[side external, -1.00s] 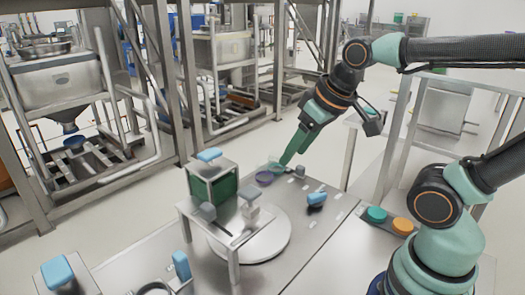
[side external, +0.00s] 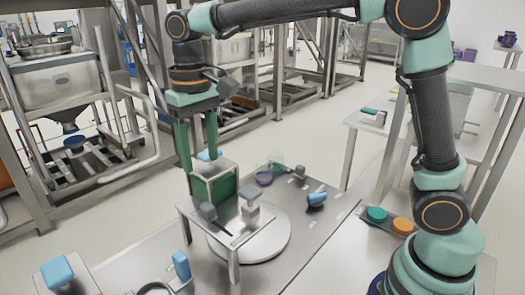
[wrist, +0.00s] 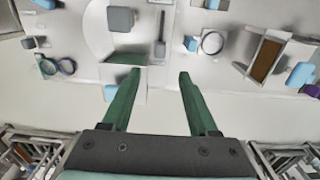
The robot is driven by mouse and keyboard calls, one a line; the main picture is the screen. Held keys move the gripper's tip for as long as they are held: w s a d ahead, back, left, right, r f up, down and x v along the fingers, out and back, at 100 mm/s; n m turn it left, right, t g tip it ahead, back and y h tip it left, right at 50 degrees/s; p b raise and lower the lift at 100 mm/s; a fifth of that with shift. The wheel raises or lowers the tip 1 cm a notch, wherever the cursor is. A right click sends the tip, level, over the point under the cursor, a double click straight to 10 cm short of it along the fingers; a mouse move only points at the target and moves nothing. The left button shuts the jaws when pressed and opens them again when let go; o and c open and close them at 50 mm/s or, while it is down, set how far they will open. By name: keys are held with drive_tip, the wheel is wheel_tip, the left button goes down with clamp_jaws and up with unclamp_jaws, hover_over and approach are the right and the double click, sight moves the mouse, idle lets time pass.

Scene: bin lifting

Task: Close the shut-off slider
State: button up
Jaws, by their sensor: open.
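My gripper (side external: 200,160) points down with its two green fingers spread and nothing held. In the wrist view the open fingers (wrist: 157,75) reach toward the stand, and a green panel (wrist: 124,58) lies just beyond the left finger. On the raised metal stand (side external: 232,238) are grey blocks (side external: 208,212). One square grey block also shows in the wrist view (wrist: 121,19). I cannot tell which part is the shut-off slider.
A white round plate (side external: 275,240) lies under the stand. More blue handles (side external: 181,265) stand at front left. Steel frames stand behind.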

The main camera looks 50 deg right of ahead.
sight(207, 206)
wheel_tip(207, 206, down, 12)
drive_tip(key=shift+r, duration=0.1)
idle(0.4)
drive_tip(key=shift+c, duration=0.3)
clamp_jaws()
idle(1.1)
